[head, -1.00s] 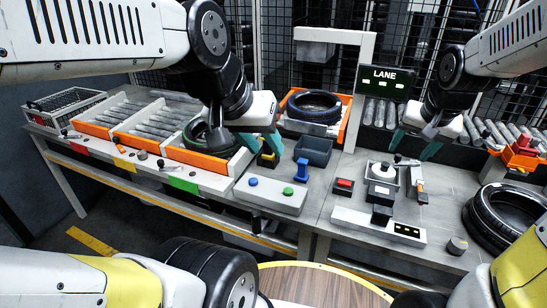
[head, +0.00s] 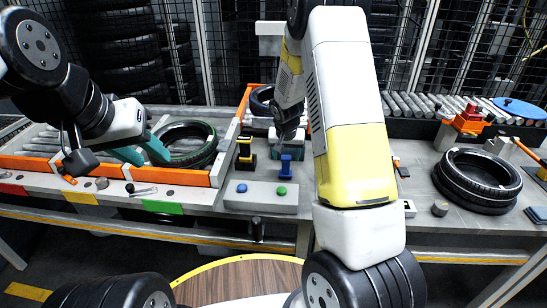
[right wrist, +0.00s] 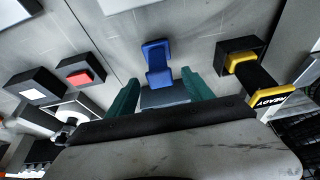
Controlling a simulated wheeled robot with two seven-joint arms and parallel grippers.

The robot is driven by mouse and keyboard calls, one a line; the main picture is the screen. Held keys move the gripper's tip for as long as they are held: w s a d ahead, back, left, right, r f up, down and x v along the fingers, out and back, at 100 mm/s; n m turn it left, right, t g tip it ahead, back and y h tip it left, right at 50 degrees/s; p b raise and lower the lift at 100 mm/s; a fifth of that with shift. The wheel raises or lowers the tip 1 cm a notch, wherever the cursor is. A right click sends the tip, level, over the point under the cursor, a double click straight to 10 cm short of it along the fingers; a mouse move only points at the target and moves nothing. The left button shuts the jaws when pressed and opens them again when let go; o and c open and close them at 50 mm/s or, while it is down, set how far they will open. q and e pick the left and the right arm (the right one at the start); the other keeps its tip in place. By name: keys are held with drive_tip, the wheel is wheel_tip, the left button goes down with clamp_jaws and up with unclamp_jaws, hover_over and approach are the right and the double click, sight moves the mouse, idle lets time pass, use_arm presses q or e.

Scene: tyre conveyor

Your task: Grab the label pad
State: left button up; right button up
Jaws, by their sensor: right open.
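No label marks any item as the label pad, so I cannot tell which one it is. A blue upright piece (head: 286,165) stands behind the button panel. In the right wrist view the blue piece (right wrist: 158,62) is just ahead of my fingertips. My right gripper (right wrist: 161,82) is open, with a blue-grey block (right wrist: 165,98) showing between its teal fingers. I cannot tell whether they touch it. A black and yellow stamp-like piece (right wrist: 262,80) marked READY is beside it. My left gripper (head: 143,150) looks open and empty, left of a tyre (head: 188,143).
The button panel (head: 262,197) has a blue and a green button. A red-button box (right wrist: 80,75) and a white-button box (right wrist: 36,92) stand near my right gripper. Tyres (head: 477,180) lie at the right. My right arm hides the middle of the bench.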

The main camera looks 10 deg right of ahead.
sight(286, 162)
drive_tip(key=x, duration=0.5)
clamp_jaws()
